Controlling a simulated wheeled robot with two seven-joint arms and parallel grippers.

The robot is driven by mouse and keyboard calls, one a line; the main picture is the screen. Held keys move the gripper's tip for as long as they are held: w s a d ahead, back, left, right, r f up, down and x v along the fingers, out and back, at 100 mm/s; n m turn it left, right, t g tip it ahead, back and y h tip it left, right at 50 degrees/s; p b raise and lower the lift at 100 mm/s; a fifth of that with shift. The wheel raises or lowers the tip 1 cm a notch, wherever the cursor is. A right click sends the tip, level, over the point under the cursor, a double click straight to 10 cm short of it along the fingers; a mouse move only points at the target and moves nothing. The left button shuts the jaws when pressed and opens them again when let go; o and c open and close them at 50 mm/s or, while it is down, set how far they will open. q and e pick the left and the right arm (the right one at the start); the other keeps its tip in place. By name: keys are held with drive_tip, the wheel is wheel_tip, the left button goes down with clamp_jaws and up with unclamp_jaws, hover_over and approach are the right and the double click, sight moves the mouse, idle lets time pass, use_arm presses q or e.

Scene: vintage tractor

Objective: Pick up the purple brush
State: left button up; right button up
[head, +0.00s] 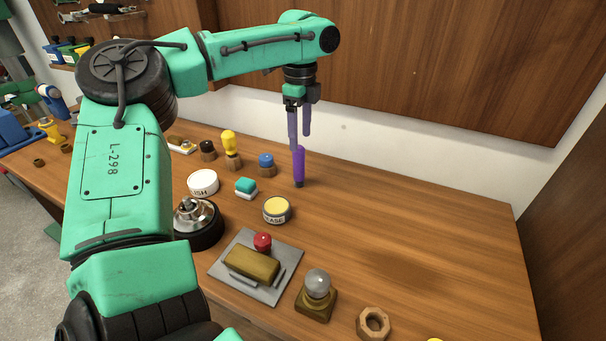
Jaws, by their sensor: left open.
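The purple brush (299,165) stands upright on the wooden table, with its dark end down at the tabletop. The left fingertip is right at the brush's top in the picture. I cannot tell whether it touches the brush or is in front of it. My right gripper is out of view.
On the table (430,230) stand a blue-topped knob (266,160), a yellow-topped tin (276,208), a white tin (203,182) and a grey plate (226,277) with a red knob. A wooden panel (430,60) is behind. The table's right side is mostly clear.

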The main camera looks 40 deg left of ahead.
sight(299, 172)
use_arm(q)
drive_tip(key=f, duration=0.7)
drive_tip(key=f+p, duration=0.1)
drive_tip(key=f, duration=0.3)
drive_tip(key=shift+s+a+f, duration=0.1)
drive_tip(key=shift+s+f, duration=0.1)
drive_tip(key=shift+s, duration=0.05)
drive_tip(key=shift+f, duration=0.3)
clamp_jaws()
drive_tip(key=shift+r, duration=0.15)
wheel_tip(299, 172, up, 20)
drive_tip(key=p, duration=0.1)
